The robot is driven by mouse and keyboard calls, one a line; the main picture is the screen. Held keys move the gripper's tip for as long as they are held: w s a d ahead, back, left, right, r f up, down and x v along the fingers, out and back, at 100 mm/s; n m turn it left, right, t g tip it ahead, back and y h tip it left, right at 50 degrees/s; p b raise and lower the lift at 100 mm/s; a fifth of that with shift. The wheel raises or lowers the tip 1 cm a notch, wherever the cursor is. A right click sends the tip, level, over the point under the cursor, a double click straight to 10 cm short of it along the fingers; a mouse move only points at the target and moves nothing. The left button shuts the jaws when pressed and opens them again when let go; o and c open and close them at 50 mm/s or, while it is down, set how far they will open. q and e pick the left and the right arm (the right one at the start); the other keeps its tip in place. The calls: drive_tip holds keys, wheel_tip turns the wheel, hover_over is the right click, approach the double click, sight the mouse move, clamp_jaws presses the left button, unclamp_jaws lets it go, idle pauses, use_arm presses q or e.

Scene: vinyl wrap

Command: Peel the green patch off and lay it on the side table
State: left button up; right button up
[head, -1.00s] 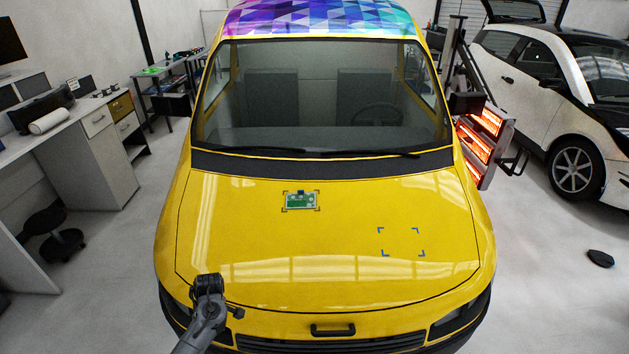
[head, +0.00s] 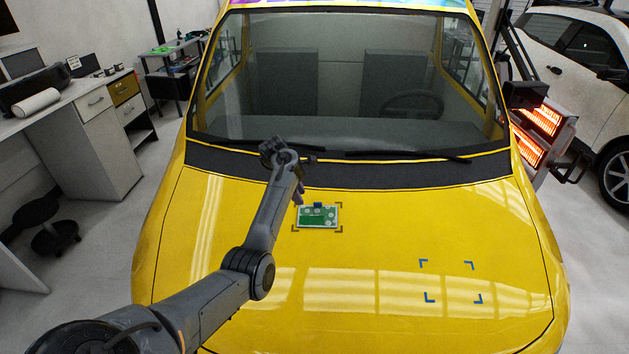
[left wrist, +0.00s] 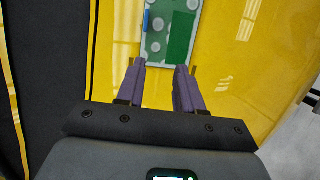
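The green patch (head: 319,217) lies flat on the yellow hood, inside dark corner marks. It has pale printed spots and a small blue tab (head: 318,204) on its edge toward the windshield. My left gripper (head: 299,192) is over the hood, just left of the patch and toward the windshield. In the left wrist view its two purple fingers (left wrist: 161,68) are apart with nothing between them. The patch (left wrist: 180,38) shows just beyond the fingertips there, with the blue tab (left wrist: 146,21) on its left edge. My right gripper is not in view.
Blue corner marks (head: 450,282) frame an empty spot on the hood at right. A glowing heater (head: 541,120) stands beside the car at right. A white desk (head: 60,128) and a dark table (head: 172,62) with green items stand at left.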

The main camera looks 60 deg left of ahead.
sight(316, 209)
use_arm(q)
drive_tip(key=shift+t, duration=0.6)
drive_tip(key=w+f+b, duration=0.1)
drive_tip(key=w+f, duration=0.2)
drive_tip(key=w+f+b, duration=0.1)
drive_tip(key=w+f, duration=0.2)
drive_tip(key=shift+w+d+b, duration=0.2)
drive_tip(key=shift+w+b, duration=0.1)
drive_tip(key=shift+w, duration=0.05)
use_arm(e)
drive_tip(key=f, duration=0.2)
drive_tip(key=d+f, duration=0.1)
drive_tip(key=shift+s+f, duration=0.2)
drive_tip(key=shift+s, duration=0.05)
use_arm(q)
clamp_jaws()
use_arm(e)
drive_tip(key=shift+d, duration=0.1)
use_arm(q)
drive_tip(key=shift+r+p, duration=0.2)
drive_tip(key=shift+p, duration=0.1)
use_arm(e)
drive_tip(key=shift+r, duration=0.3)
use_arm(q)
drive_tip(key=shift+s+d+r+p, duration=0.1)
drive_tip(key=shift+r+p, duration=0.2)
drive_tip(key=shift+p, duration=0.2)
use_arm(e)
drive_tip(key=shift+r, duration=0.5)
